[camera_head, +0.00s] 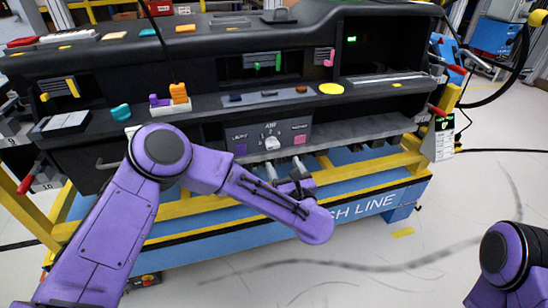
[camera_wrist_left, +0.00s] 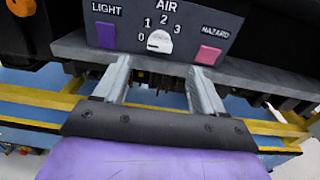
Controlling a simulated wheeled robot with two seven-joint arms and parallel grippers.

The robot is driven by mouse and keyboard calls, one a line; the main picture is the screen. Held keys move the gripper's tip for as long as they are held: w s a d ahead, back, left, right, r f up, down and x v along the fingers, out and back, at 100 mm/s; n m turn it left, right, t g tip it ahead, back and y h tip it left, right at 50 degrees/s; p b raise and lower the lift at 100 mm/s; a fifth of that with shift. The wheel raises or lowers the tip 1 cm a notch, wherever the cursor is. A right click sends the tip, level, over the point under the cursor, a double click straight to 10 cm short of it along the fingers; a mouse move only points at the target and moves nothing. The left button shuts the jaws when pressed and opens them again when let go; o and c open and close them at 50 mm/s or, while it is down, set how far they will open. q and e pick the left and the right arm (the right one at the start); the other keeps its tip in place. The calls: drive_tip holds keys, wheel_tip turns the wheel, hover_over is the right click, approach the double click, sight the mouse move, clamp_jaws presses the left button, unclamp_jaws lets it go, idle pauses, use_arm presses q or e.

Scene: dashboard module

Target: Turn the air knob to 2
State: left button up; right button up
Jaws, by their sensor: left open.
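The air knob (camera_head: 271,143) is a small pale knob on the grey control panel (camera_head: 252,140) at the lower middle of the dashboard. In the left wrist view the knob (camera_wrist_left: 159,41) sits under the word AIR, with the numbers 0 to 3 around its left, top and right. I cannot tell for sure which number it points to. My left gripper (camera_head: 284,166) is open and empty just below and in front of the panel. In the left wrist view its fingers (camera_wrist_left: 160,68) stand apart on either side below the knob, not touching it. My right gripper is out of view.
A purple LIGHT button (camera_wrist_left: 106,34) is left of the knob and a pink HAZARD button (camera_wrist_left: 208,55) right of it. A grey ledge (camera_head: 350,132) runs along the dashboard's lower front. A yellow and blue frame (camera_head: 230,200) stands below. The floor at right is open.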

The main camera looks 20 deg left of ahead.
sight(274, 147)
use_arm(q)
drive_tip(key=p+x, duration=0.1)
drive_tip(key=x, duration=0.7)
drive_tip(key=shift+w+a, duration=0.15)
drive_tip(key=shift+a, duration=0.05)
drive_tip(key=shift+w+a+p, duration=0.3)
drive_tip(key=shift+w, duration=0.2)
drive_tip(key=c, duration=1.1)
